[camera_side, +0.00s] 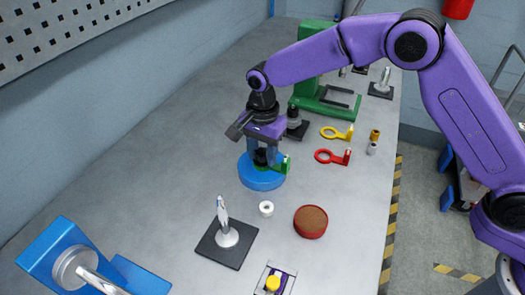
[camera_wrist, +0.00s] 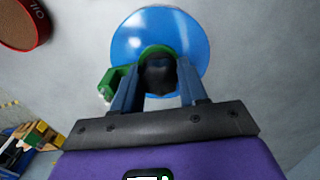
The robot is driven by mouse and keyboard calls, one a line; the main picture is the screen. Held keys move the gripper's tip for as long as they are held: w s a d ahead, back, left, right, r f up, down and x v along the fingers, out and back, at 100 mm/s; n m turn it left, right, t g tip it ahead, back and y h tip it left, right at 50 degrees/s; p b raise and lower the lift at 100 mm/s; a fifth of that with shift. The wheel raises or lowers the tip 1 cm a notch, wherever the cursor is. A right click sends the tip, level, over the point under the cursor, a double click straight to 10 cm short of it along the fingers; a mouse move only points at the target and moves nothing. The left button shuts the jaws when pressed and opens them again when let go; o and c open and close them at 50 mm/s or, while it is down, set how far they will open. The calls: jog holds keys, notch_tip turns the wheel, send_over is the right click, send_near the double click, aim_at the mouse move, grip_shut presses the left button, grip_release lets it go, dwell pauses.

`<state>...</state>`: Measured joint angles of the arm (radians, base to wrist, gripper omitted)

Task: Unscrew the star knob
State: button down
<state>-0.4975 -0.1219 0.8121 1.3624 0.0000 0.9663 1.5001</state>
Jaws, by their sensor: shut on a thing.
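The star knob (camera_wrist: 158,74) is a dark piece between the two fingers of my gripper (camera_wrist: 157,66) in the wrist view. My gripper is shut on it. In the side view, the dark knob (camera_side: 261,157) shows between the blue-grey fingers of my gripper (camera_side: 262,159), which points down. Under the knob is a green part (camera_side: 282,167) with an arm sticking out to one side; it also shows in the wrist view (camera_wrist: 116,82). The green part sits over a round blue base (camera_side: 260,183) on the table. The fingers hide much of the knob, and its thread is not visible.
A white ring (camera_side: 266,208), a red round tin (camera_side: 310,222) and a black plate with a silver post (camera_side: 227,240) stand nearby. Yellow (camera_side: 335,133) and red (camera_side: 330,156) ring-ended parts lie to the right. A green frame (camera_side: 322,100) stands behind. The table left of the base is clear.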

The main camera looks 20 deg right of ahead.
jog(key=n, duration=0.3)
jog(key=shift+n, duration=0.3)
jog(key=c, duration=0.5)
grip_release()
jog(key=m, duration=0.3)
jog(key=shift+m, duration=0.3)
jog(key=m, duration=0.4)
jog(key=shift+m, duration=0.3)
jog(key=m, duration=0.4)
jog(key=shift+m, duration=0.3)
jog(key=m, duration=0.4)
jog(key=shift+m, duration=0.3)
